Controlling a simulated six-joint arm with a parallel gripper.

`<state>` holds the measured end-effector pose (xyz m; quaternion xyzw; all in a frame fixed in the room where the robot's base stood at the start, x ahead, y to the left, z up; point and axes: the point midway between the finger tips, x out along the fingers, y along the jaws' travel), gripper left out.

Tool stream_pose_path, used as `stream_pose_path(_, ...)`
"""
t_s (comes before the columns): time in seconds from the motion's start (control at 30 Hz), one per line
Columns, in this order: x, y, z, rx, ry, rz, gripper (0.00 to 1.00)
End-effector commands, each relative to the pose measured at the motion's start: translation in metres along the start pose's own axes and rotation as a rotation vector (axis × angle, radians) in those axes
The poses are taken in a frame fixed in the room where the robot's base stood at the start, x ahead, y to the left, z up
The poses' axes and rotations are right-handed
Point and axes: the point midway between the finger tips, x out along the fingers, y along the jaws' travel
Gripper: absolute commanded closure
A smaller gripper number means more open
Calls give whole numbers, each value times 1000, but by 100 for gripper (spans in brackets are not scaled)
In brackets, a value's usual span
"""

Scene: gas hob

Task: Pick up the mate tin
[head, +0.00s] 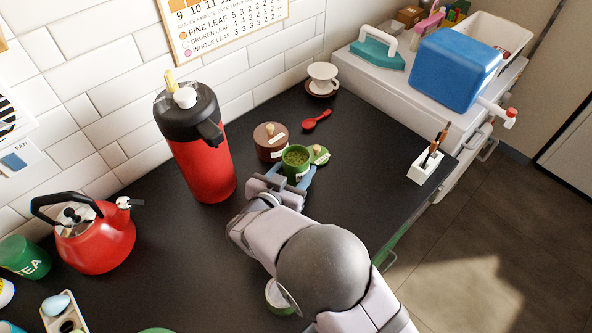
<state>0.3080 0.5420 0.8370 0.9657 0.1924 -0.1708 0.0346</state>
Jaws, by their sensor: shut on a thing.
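The mate tin (294,168), an open green tin full of green leaf bits, stands upright on the dark counter in the head view. My gripper (291,179) reaches it from the near side, with its blue-tipped fingers shut on the tin's body. The gripper hides the tin's lower part, so I cannot tell whether its base touches the counter. A green lid with a light knob (319,155) is just right of the tin.
A brown lidded tin (269,148) is close behind on the left. A red air pot (203,160) and red kettle (98,243) stand further left. A red spoon (316,120), a cup on a saucer (322,78) and a white holder (425,167) are beyond.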

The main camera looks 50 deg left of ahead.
Motion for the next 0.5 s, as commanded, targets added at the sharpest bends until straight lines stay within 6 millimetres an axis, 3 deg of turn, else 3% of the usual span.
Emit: stream_pose_path(0.5, -27, 0, -75, 3, 3, -1, 78)
